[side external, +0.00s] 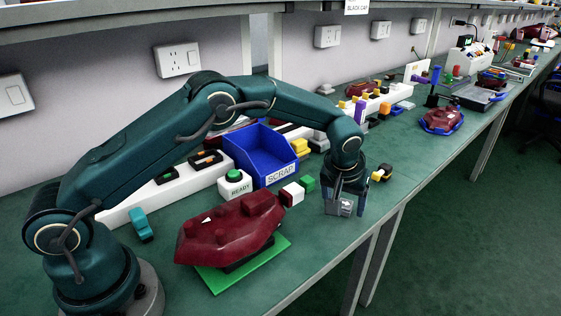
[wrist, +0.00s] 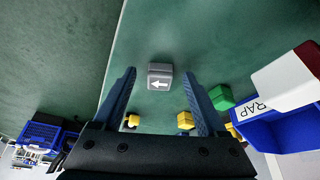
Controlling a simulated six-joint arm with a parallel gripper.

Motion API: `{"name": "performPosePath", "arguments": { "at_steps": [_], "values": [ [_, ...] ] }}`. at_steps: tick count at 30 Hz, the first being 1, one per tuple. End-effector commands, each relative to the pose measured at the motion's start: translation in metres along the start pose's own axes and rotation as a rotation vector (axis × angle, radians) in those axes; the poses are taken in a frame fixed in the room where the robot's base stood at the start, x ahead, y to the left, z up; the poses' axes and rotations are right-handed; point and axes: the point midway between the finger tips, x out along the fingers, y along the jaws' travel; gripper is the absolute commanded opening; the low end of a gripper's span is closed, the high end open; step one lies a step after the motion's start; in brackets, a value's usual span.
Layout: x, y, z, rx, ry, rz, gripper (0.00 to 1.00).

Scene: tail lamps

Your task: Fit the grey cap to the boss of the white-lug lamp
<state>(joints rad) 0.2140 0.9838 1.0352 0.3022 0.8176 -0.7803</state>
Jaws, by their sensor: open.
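The grey cap (side external: 346,208) is a small block with a white arrow on it, by the front edge of the green bench. My gripper (side external: 345,205) is open and points down over it. In the wrist view the grey cap (wrist: 160,82) lies between the tips of my open gripper (wrist: 160,76), with a gap on each side, its arrow pointing left. A dark red lamp (side external: 232,226) lies on a green plate (side external: 222,280) left of my gripper, with a small white mark on top. Another red lamp (side external: 441,118) is farther off on a blue base.
A blue SCRAP bin (side external: 270,162) stands behind the near lamp, with a green READY button (side external: 234,175) beside it. A red-and-white block (side external: 292,193) and green block (side external: 308,183) lie between lamp and gripper. The bench edge is close in front of my gripper.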

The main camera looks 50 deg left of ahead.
Motion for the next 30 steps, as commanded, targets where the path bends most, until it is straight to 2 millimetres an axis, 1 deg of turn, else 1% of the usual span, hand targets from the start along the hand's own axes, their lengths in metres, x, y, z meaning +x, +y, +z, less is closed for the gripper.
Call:
{"name": "performPosePath", "arguments": {
  "at_steps": [8,9,10,11,12,14,15,25,30],
  "values": [
    [0.003,0.000,0.000,0.000,0.001,0.000,0.75],
    [0.003,0.000,0.000,0.000,0.001,0.000,0.67],
    [0.003,0.000,0.000,0.000,0.001,0.000,0.56],
    [0.003,0.000,0.000,0.000,0.001,0.000,0.44],
    [0.002,0.000,0.000,0.000,0.001,0.000,0.29],
    [0.002,0.000,0.000,0.000,0.001,0.000,0.06],
    [0.002,0.000,0.000,0.000,0.000,0.000,0.00],
    [0.000,0.000,-0.001,0.000,0.001,0.001,0.00],
    [-0.010,0.000,-0.006,-0.002,0.003,0.001,0.00]
  ]
}}
